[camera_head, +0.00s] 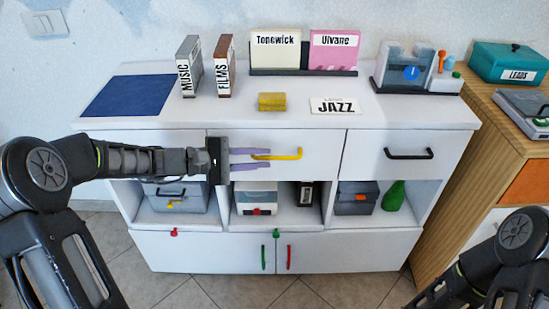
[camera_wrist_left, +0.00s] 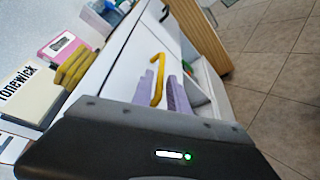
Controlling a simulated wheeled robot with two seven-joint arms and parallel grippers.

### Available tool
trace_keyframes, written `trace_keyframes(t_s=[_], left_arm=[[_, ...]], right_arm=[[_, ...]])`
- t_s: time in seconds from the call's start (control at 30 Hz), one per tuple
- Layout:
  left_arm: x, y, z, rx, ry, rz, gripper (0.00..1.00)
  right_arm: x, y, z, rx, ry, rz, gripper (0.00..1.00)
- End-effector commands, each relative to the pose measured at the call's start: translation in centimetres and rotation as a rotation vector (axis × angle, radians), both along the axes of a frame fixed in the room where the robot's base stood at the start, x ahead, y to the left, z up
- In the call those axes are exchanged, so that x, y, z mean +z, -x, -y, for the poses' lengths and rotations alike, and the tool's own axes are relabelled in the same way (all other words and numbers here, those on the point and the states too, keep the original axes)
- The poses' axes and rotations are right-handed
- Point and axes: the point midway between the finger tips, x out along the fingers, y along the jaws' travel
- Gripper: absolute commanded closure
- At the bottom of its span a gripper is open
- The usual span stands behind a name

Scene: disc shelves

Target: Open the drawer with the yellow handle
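The yellow handle (camera_head: 288,156) is a horizontal bar on the middle drawer (camera_head: 325,160) of the white cabinet. That drawer looks shut, flush with its neighbours. My left gripper (camera_head: 268,158) is open, its two pale purple fingers apart, one above the other, pointing right at the handle's left end. I cannot tell whether they touch the handle or if its end lies between them. In the left wrist view the yellow handle (camera_wrist_left: 157,78) is right beside the fingers of the gripper (camera_wrist_left: 175,92). My right arm shows at the lower right, but its gripper is out of view.
A right drawer has a black handle (camera_head: 408,154). Open shelves below hold boxes and a green bottle (camera_head: 394,196). Low doors have green (camera_head: 263,257) and red (camera_head: 289,257) handles. On top are a yellow block (camera_head: 272,101), a JAZZ card (camera_head: 335,106) and discs. A wooden cabinet (camera_head: 460,205) stands right.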

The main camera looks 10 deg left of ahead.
Motion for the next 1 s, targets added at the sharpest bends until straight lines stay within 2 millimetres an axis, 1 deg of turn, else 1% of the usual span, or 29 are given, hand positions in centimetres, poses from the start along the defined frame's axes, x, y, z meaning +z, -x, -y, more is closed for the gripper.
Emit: trace_keyframes(t_s=[0.03,0.1,0.23,0.37,0.6,0.83,1.0], left_arm=[[-0.3,-0.4,0.8,-0.004,0.002,0.000,0.80],[-0.5,-1.0,1.7,-0.003,0.001,0.000,0.80],[-0.8,-1.8,2.9,-0.002,0.001,-0.001,0.80],[-0.9,-2.1,3.4,-0.001,0.000,0.000,0.80],[-0.9,-2.2,3.4,-0.001,-0.001,-0.001,0.80],[-0.9,-2.2,3.4,-0.001,-0.001,-0.001,0.99],[-0.9,-2.1,3.4,-0.001,-0.001,-0.001,1.00]], right_arm=[[-0.2,0.0,0.0,0.000,0.000,0.000,0.64],[-0.3,0.0,0.0,0.000,0.000,0.000,0.64],[-0.5,0.0,0.0,-0.001,0.000,0.000,0.64],[-0.5,0.0,0.0,-0.001,0.000,0.000,0.64],[-0.5,0.0,0.0,0.000,0.000,0.000,0.64],[-0.5,0.0,0.0,0.000,0.000,0.000,0.64],[-0.5,0.0,0.0,0.000,0.000,0.000,0.64]])
